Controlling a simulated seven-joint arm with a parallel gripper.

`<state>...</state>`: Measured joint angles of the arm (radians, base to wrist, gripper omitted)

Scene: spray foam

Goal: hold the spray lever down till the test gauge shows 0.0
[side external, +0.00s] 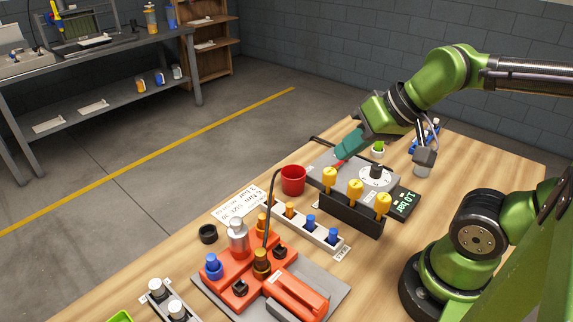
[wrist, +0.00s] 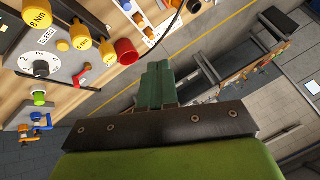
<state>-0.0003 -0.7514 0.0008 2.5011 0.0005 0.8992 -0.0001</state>
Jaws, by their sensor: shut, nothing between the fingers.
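The test gauge (side external: 405,203) is a dark box with green digits reading 1.0 bar. A grey plate (side external: 322,178) beside it carries a numbered dial (side external: 376,175); in the wrist view the dial (wrist: 40,64) has "BLEED" written near it. A small red lever (side external: 340,162) on this plate also shows in the wrist view (wrist: 82,76). I cannot tell whether it is the spray lever. My gripper (side external: 340,153) is shut and empty, its teal fingers (wrist: 158,70) together. It is above the plate, close to the red lever in the side view; in the wrist view the lever is left of the fingers.
A red cup (side external: 293,180) and a black rack of yellow-handled tools (side external: 350,213) stand near the plate. An orange fixture (side external: 285,283) with a silver bottle (side external: 238,238) and an upright black hose (side external: 268,205) is at the front. A green-topped pot (side external: 378,150) stands behind.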

